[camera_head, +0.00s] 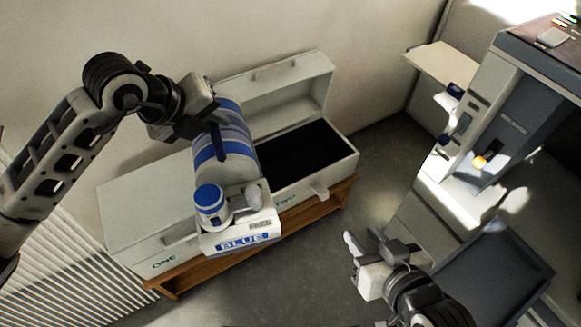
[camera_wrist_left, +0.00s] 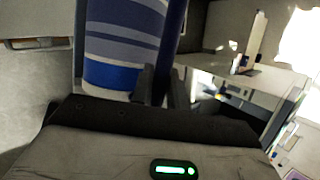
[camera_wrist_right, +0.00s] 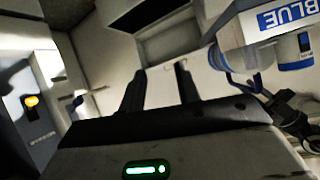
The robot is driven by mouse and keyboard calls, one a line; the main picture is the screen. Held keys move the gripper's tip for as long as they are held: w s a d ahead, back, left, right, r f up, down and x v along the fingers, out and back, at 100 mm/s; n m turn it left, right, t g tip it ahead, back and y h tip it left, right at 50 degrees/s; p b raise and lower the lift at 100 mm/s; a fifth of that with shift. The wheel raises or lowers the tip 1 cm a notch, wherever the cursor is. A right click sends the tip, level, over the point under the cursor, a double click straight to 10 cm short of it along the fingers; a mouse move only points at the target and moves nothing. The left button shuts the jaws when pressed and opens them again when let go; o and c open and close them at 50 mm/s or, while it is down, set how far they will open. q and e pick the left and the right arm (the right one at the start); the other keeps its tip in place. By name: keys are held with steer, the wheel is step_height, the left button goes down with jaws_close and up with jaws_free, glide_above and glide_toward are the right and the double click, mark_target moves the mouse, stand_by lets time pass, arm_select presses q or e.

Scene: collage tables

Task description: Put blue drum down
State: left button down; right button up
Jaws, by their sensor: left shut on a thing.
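The blue drum (camera_head: 232,150) is a blue-and-white striped cylinder, joined to a white front part with a "BLUE" label (camera_head: 241,242) and a blue-topped canister (camera_head: 210,205). It appears in front of the white boxes; I cannot tell whether it touches them. My left gripper (camera_head: 214,131) is shut on it near its upper end. The left wrist view shows the stripes (camera_wrist_left: 122,42) close to the fingers. My right gripper (camera_head: 363,240) is empty, its fingers apart, lower right of the drum. The label also shows upside down in the right wrist view (camera_wrist_right: 290,16).
Box ONE (camera_head: 138,222) is closed. Box TWO (camera_head: 341,168) has its lid (camera_head: 285,85) raised and a black interior. Both stand on a low wooden bench (camera_head: 305,212). A dark tray (camera_head: 535,270) and grey cabinet (camera_head: 490,95) are at the right. Floor lies between.

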arm_select(q)
steer(key=shift+d+r, duration=0.1)
steer(key=shift+r, duration=0.15)
arm_select(e)
steer(key=shift+f, duration=0.15)
